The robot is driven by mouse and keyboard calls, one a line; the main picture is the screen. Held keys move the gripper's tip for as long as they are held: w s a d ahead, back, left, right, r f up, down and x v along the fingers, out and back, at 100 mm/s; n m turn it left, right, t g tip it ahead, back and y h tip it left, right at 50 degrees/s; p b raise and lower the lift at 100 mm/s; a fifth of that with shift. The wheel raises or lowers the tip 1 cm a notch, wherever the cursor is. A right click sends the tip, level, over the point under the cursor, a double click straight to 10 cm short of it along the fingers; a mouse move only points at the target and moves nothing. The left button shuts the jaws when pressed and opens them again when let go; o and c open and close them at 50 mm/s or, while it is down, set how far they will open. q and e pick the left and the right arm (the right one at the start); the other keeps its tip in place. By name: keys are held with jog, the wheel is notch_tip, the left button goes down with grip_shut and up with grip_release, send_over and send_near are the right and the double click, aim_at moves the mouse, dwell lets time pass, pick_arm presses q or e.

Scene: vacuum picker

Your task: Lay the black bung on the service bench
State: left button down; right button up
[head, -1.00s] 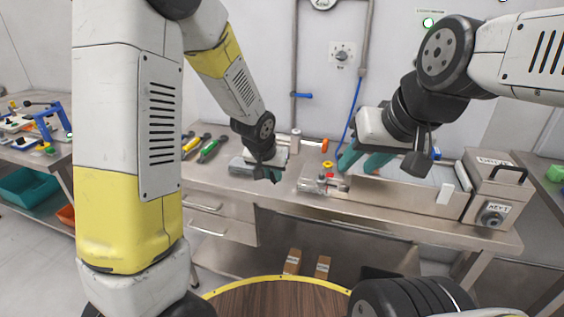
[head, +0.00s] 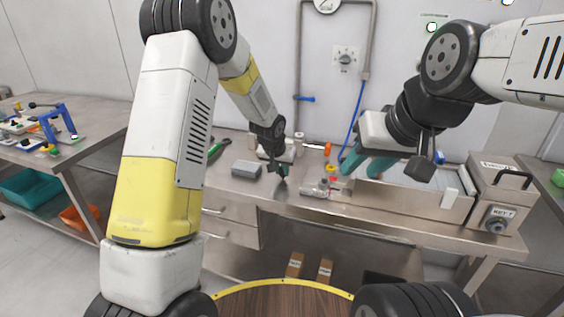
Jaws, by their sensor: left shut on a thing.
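The steel service bench (head: 235,188) runs along the wall. My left gripper (head: 279,174) is low over the bench's middle, right of a grey block (head: 246,168). It is shut on a small dark thing (head: 282,182), likely the black bung, mostly hidden by the fingers. I cannot tell whether the thing touches the bench top. My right gripper (head: 366,163) has teal fingers set apart and hangs over the left end of a steel tray (head: 425,202). Nothing shows between its fingers.
Clear fittings (head: 316,188) and a red and yellow knob (head: 331,171) lie right of my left gripper. A steel box labelled KEY 1 (head: 510,190) stands at the bench's right end. The bench front, left of centre, is bare.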

pick_arm(q)
jog(key=c, duration=1.3)
grip_release()
jog(key=shift+f, duration=0.1)
jog(key=s+a+r+n, duration=0.1)
jog(key=s+a+r, duration=0.2)
jog(key=s+r, duration=0.45)
jog(key=s+a+r, duration=0.4)
jog(key=r, duration=0.6)
jog(key=s+a+r, duration=0.2)
jog(key=s, duration=0.5)
jog(key=s+a+r+n, duration=0.1)
jog(key=s+a+r, duration=0.1)
jog(key=s, duration=0.6)
jog(key=s+a+r+n, duration=0.1)
jog(key=s+a+r, duration=0.1)
jog(key=s, duration=0.6)
jog(key=shift+a+r+t, duration=0.3)
jog(key=shift+a+r, duration=0.05)
